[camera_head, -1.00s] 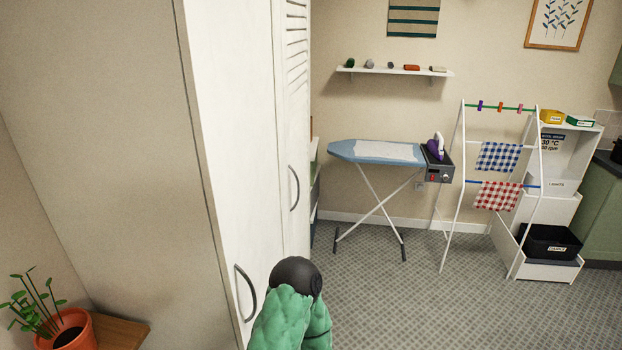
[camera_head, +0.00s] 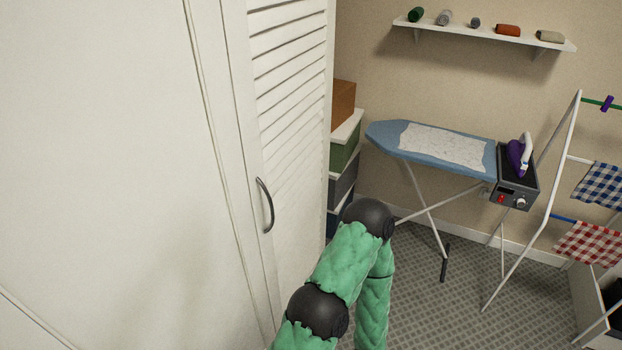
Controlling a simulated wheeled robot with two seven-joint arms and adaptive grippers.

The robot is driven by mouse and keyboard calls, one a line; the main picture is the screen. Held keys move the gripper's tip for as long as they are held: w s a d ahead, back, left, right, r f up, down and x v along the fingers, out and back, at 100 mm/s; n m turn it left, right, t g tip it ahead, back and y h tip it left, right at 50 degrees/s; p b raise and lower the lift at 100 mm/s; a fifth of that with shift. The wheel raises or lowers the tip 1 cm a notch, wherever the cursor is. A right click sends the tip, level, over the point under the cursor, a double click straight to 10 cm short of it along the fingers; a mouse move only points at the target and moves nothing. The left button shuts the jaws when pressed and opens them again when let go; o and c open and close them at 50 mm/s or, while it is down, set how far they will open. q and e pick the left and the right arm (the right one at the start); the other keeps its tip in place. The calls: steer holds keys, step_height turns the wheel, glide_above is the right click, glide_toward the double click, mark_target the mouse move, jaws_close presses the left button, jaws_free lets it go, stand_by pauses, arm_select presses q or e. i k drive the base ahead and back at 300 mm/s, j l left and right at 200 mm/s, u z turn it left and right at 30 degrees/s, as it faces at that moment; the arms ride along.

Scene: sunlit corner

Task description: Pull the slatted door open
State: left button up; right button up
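The slatted door (camera_head: 290,95) is white, with louvres on its upper part, and stands left of centre in the head view. It looks closed in its frame. Its dark curved handle (camera_head: 266,205) is on the door's left side, with nothing holding it. One of my arms, green with black joints, rises from the bottom edge and bends down again to the right of the handle. It covers the lower right of the door. Neither of my grippers is in view.
A plain white panel (camera_head: 110,150) fills the left. Stacked boxes (camera_head: 344,145) stand just right of the door. An ironing board (camera_head: 390,135) with an iron (camera_head: 519,154) and a drying rack (camera_head: 545,225) stand further right. Patterned floor (camera_head: 430,310) lies clear in front of the board.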

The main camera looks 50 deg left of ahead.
mark_target(281, 53)
steer(key=i+u, duration=0.25)
steer(key=i, duration=0.25)
steer(key=i+l+u, duration=0.25)
steer(key=i, duration=0.25)
steer(key=i+l+u, duration=0.25)
steer(key=i, duration=0.2)
